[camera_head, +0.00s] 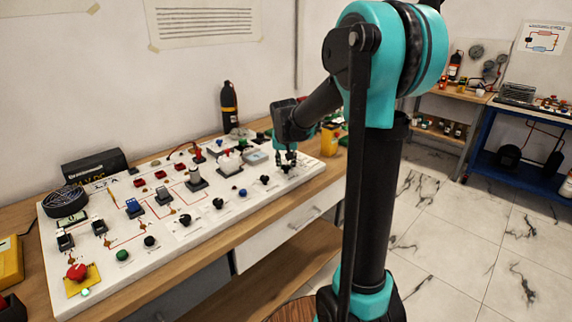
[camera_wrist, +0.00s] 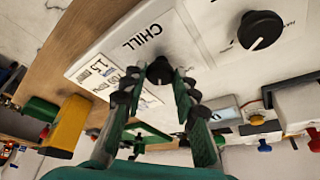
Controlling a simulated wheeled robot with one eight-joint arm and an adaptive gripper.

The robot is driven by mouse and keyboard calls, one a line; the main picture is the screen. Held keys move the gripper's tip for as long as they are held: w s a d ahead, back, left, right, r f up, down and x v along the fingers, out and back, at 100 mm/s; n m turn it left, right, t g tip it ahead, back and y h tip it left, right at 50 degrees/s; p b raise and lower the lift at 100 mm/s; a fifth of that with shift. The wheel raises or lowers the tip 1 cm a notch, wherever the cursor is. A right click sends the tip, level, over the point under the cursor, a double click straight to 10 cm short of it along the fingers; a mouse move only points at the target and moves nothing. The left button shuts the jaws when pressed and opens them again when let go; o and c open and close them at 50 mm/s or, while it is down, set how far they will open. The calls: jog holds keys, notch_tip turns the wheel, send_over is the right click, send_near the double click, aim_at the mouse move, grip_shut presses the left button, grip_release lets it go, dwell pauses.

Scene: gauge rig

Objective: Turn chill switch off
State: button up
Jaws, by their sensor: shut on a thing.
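The chill switch (camera_wrist: 159,68) is a small black rotary knob on the white panel, beside the printed word CHILL, in the wrist view. My gripper (camera_wrist: 160,82) has its green and black fingers on either side of this knob and is shut on it. The fingers hide part of the knob, and I cannot tell which setting it points to. In the head view my gripper (camera_head: 286,160) reaches down to the right end of the panel (camera_head: 215,222), where it mostly hides the knob.
Another black knob (camera_wrist: 260,30) sits close by on the panel. Several knobs, switches and lamps cover the rest of the panel, including a red button (camera_head: 77,271). A yellow box (camera_head: 329,140) stands beyond my gripper, and a black bottle (camera_head: 229,105) stands behind the panel.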

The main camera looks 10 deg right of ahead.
grip_shut()
jog(key=shift+n, duration=0.3)
jog(key=n+y, duration=0.1)
jog(key=n, duration=0.1)
jog(key=n+y, duration=0.1)
jog(key=n, duration=0.3)
jog(key=shift+d+y, duration=0.3)
jog(key=shift+y, duration=0.1)
jog(key=n+y, duration=0.1)
jog(key=n, duration=0.2)
jog(key=shift+w+d+n+g, duration=0.1)
jog(key=shift+n+g, duration=0.2)
jog(key=shift+g, duration=0.1)
jog(key=shift+w+n+g+y, duration=0.1)
jog(key=shift+n+g+y, duration=0.5)
jog(key=shift+n, duration=1.2)
